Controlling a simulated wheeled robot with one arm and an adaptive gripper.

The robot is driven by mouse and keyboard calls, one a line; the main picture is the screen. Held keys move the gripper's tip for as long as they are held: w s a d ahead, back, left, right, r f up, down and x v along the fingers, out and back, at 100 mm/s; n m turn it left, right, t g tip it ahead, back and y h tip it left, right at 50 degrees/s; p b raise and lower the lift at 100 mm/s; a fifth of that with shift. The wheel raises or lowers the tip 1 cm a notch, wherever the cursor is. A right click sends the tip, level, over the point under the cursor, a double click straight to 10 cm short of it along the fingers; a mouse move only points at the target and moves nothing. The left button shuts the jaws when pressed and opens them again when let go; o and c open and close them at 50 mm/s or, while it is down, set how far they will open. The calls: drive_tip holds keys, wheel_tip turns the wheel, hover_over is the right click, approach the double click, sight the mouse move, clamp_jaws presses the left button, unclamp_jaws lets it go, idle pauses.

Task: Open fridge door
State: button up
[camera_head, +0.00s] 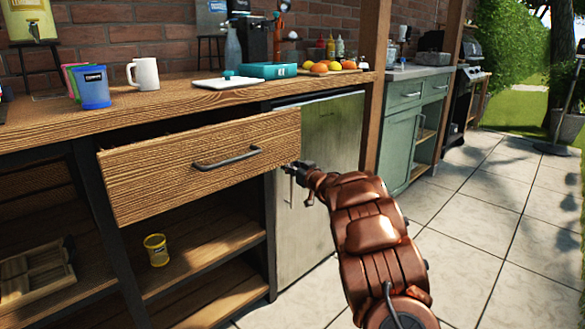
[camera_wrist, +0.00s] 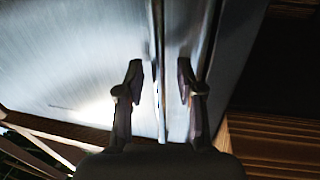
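The fridge (camera_head: 325,190) is a brushed metal unit under the wooden counter, and its door looks shut. Its slim vertical handle (camera_head: 291,190) is near the door's left edge. My gripper (camera_head: 297,170) is at the handle's upper part, seen small and partly hidden by my arm. In the wrist view, the metal door (camera_wrist: 70,60) fills the upper left. My gripper's fingers (camera_wrist: 159,75) are open, with a gap between them. A narrow vertical bar (camera_wrist: 158,60) runs through that gap, and another dark line passes by the right finger. I cannot tell whether either finger touches the handle.
A wooden drawer (camera_head: 205,165) sticks out left of the fridge, close to my gripper. The counter (camera_head: 190,100) holds cups, a white mug and a teal box. Tiled floor (camera_head: 480,215) to the right is clear.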

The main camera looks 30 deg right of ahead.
drive_tip(key=shift+c, duration=0.3)
clamp_jaws()
drive_tip(key=shift+d, duration=0.1)
idle(0.4)
